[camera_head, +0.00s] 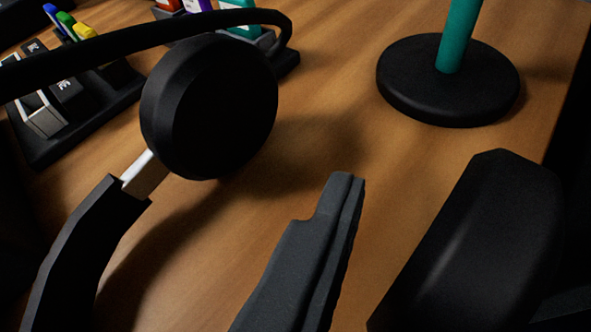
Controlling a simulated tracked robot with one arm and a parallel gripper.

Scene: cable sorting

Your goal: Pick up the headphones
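The headphones are black. One round ear cup (210,108) is in the upper left, joined by a short silver slider (146,173) to a curved headband (75,255) that leaves the picture at the bottom left. A thin black arc (130,38) passes above and in front of the cup; whether it belongs to the headphones is unclear. A dark grey finger of my gripper (318,250) reaches up from the bottom middle, right of the ear cup and apart from it in the picture. A large black rounded shape (485,235) at the right may be the other finger or the second cup.
A green post (458,35) rises from a round black base (447,82) at the upper right. A dark tray (75,127) with small connectors and coloured pens stands at the left. Coloured items stand in a holder (262,42) behind the cup. Bare wooden tabletop (330,110) lies between.

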